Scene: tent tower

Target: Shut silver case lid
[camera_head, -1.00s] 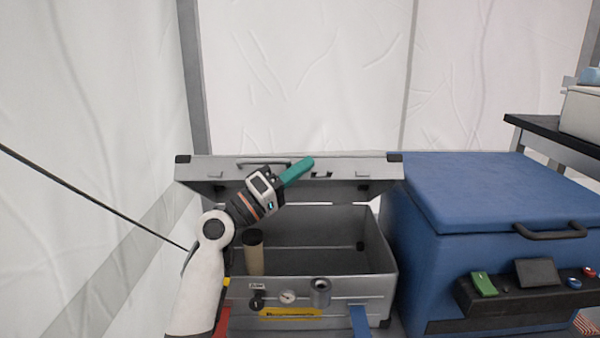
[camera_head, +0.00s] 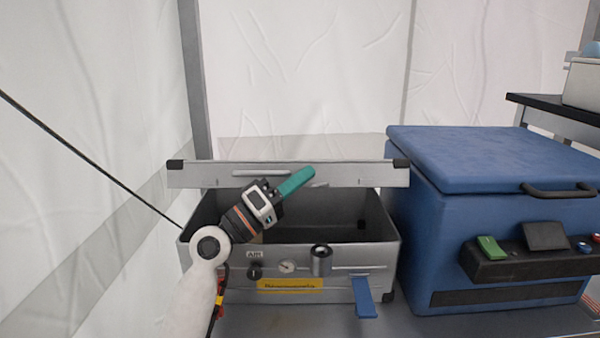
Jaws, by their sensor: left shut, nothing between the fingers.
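The silver case (camera_head: 370,260) stands on the grey surface with its front panel towards me. Its lid (camera_head: 350,174) has black corners and is partly open, tilted over the back of the case, with its front edge raised above the box. A dark gap shows between lid and box. My left gripper (camera_head: 296,181) comes in from the left, with teal fingers shut and empty. Its fingertips overlap the lid's front edge near the middle; whether they touch it I cannot tell. My right gripper is not in view.
A large blue cooler box (camera_head: 480,165) with a dark handle stands close to the case's right side. A dark shelf with a green item (camera_head: 491,247) is on its front. A blue strap (camera_head: 364,297) hangs at the case's front. White tent walls stand behind.

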